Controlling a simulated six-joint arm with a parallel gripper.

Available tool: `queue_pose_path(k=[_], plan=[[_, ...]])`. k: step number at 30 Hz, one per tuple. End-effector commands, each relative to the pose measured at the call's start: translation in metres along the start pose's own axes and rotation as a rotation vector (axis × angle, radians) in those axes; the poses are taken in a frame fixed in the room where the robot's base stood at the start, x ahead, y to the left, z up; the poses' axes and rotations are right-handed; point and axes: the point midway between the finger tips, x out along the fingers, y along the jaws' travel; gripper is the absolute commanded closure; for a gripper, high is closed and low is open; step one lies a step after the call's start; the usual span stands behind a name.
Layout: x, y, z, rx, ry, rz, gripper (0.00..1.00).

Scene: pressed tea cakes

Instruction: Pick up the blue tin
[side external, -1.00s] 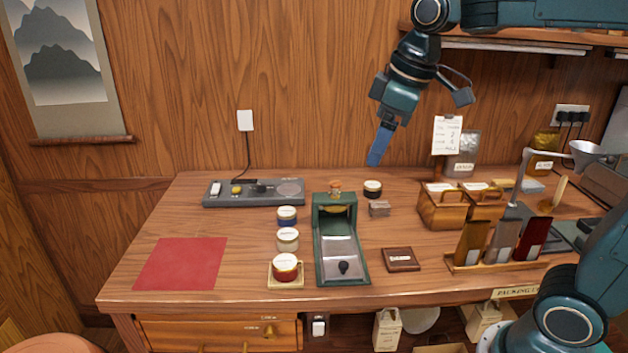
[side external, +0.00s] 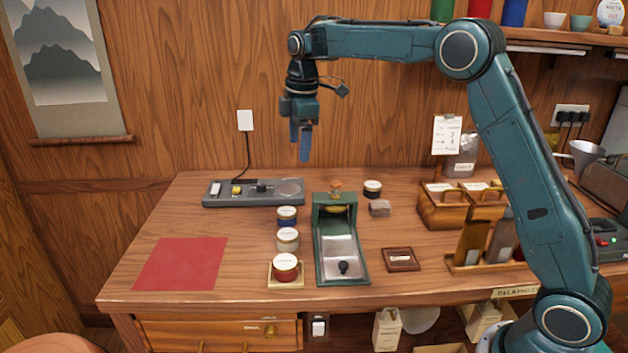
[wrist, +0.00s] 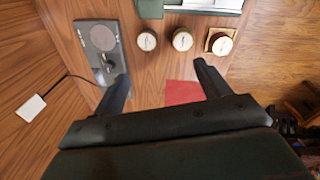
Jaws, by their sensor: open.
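The blue tin (side external: 287,217) stands upright on the table with a pale lid, at the back of a row of tins left of the green press. In the wrist view the round tin lid nearest the grey device (wrist: 147,40) appears to be the same tin. My gripper (side external: 300,160) is open and empty, pointing down, high above the back of the table and well clear of the tin. In the wrist view its two fingers (wrist: 162,85) are spread apart, with the row of tins beyond them.
A cream tin (side external: 287,239) and a red tin (side external: 286,267) on a small wooden tray stand in front of the blue tin. The green press (side external: 340,245) is close on the right. A grey device (side external: 253,193) lies behind left. A red mat (side external: 181,263) lies left.

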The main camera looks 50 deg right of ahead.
Motion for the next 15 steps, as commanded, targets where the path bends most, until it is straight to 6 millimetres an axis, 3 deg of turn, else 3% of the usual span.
queue_pose_path(k=[9,15], plan=[[0.064,0.042,-0.013,-0.183,-0.027,-0.067,0.25],[0.087,0.053,-0.015,-0.25,-0.032,-0.09,0.25]])
